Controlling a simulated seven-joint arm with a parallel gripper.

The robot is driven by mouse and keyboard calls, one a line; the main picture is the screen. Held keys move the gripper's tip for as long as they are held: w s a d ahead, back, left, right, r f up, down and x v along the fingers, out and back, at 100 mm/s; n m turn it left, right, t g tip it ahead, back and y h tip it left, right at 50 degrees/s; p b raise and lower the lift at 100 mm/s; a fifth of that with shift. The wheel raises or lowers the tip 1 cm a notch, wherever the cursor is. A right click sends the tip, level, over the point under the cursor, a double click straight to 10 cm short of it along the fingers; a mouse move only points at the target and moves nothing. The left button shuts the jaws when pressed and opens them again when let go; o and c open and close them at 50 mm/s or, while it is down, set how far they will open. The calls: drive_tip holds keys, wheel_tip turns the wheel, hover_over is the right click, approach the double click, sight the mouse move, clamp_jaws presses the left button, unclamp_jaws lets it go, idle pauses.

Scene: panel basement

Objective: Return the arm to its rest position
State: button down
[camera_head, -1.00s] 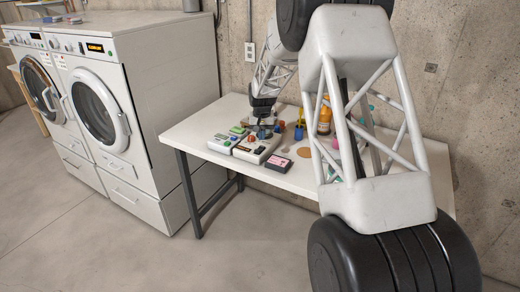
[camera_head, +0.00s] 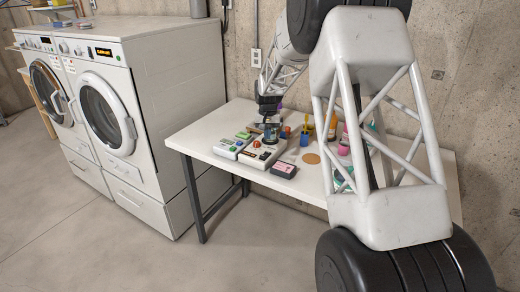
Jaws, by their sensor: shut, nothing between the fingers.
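My gripper (camera_head: 270,134) points down over the panel box (camera_head: 262,154) on the white table (camera_head: 212,133). Its fingers are small and dark here, and they look shut with nothing held. I cannot tell whether the fingertips touch the box. My arm reaches in from the right, and its large white truss link covers the right part of the table.
A second panel box (camera_head: 230,147) and a dark box with a pink label (camera_head: 283,169) lie beside it. A blue cup (camera_head: 305,139), a brown disc (camera_head: 311,158) and bottles stand to the right. White washing machines (camera_head: 110,110) stand left. A concrete wall (camera_head: 480,100) is behind.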

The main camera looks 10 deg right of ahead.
drive_tip(key=s+a+r, duration=0.2)
drive_tip(key=s+r, duration=0.4)
drive_tip(key=s, duration=0.3)
drive_tip(key=s+a+r+n+t, duration=0.1)
drive_tip(key=s+a+r, duration=0.1)
drive_tip(key=s+r, duration=0.5)
drive_tip(key=s+a+r, duration=0.2)
drive_tip(key=s+r, duration=0.2)
drive_tip(key=s, duration=0.7)
drive_tip(key=s+a+f+n, duration=0.1)
drive_tip(key=s, duration=1.4)
drive_tip(key=s+a+f+t, duration=0.1)
drive_tip(key=s, duration=1.4)
drive_tip(key=shift+a+n+t, duration=0.3)
drive_tip(key=shift+n, duration=0.1)
